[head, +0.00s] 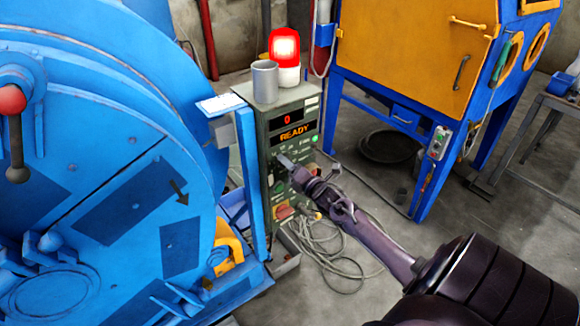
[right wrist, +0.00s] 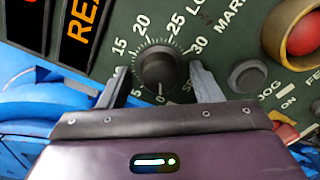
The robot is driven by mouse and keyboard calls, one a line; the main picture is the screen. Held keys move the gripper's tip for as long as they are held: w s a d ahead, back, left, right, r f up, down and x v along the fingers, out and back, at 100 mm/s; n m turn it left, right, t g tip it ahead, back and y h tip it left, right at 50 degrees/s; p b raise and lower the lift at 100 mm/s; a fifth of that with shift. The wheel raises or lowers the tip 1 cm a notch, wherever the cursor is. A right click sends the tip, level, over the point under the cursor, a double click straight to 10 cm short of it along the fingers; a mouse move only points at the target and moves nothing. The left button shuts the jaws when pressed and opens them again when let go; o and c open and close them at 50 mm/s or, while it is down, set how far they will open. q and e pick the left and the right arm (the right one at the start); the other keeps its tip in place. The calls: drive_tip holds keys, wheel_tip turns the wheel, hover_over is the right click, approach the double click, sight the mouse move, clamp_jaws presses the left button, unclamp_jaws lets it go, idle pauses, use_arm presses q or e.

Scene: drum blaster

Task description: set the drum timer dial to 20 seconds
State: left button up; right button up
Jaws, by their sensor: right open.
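The timer dial (right wrist: 160,68) is a black round knob on the grey-green control panel (head: 305,106). A scale from 0 to 30 runs around it, with 15, 20, 25 and 30 readable. A small pale mark on the knob appears to point at 0. My right gripper (head: 287,165) is at the panel front; in the right wrist view it (right wrist: 160,88) is open, with one finger on each side of the knob. I cannot tell whether the fingers touch it. In the head view the gripper hides the dial. My left gripper is not in view.
The panel display (head: 289,125) reads 0 and READY. A red button (right wrist: 303,30) and a small dark knob (right wrist: 248,76) sit right of the dial in the wrist view. A grey cup (head: 265,82) and red lamp (head: 284,56) stand on the box. The blue drum (head: 90,130) is close left.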

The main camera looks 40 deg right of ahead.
drive_tip(key=c, duration=1)
